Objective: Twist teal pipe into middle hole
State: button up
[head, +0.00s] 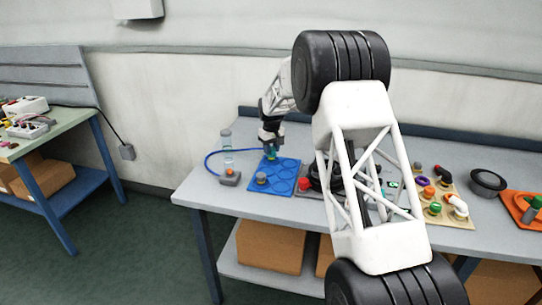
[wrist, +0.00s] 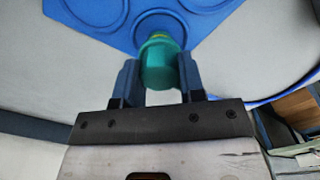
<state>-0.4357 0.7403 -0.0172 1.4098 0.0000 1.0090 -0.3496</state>
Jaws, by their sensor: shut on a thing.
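My gripper (head: 271,147) is shut on the teal pipe (wrist: 158,64), a short teal piece with a lighter green-yellow far end. In the wrist view the pipe sits between the two dark blue fingers (wrist: 157,82). In the head view the pipe (head: 271,154) shows just below my gripper, at the far edge of a blue plate (head: 284,188) with round outlines. Whether the pipe touches the plate is unclear. The plate also shows in the wrist view (wrist: 108,32). A tan board (head: 461,211) with several coloured fittings lies at the right.
A grey piece (head: 262,179) stands on the blue plate. A black round part (head: 488,182) and an orange tray (head: 520,206) are at right. My arm hides the table's middle.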

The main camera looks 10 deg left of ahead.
aim_at(272, 148)
jog(key=shift+r, duration=2.25)
jog(key=shift+d+r, duration=0.1)
jog(key=s+d+r, duration=0.3)
jog(key=d, duration=0.5)
jog(key=s+d+r, duration=0.3)
jog(key=d+r, duration=0.1)
jog(key=d, duration=0.4)
jog(key=s+d+r, duration=0.3)
jog(key=d+r, duration=0.1)
jog(key=d, duration=0.4)
jog(key=shift+a+f, duration=0.1)
jog(key=shift+f, duration=0.1)
jog(key=shift+f, duration=2.85)
jog(key=shift+f, duration=1.1)
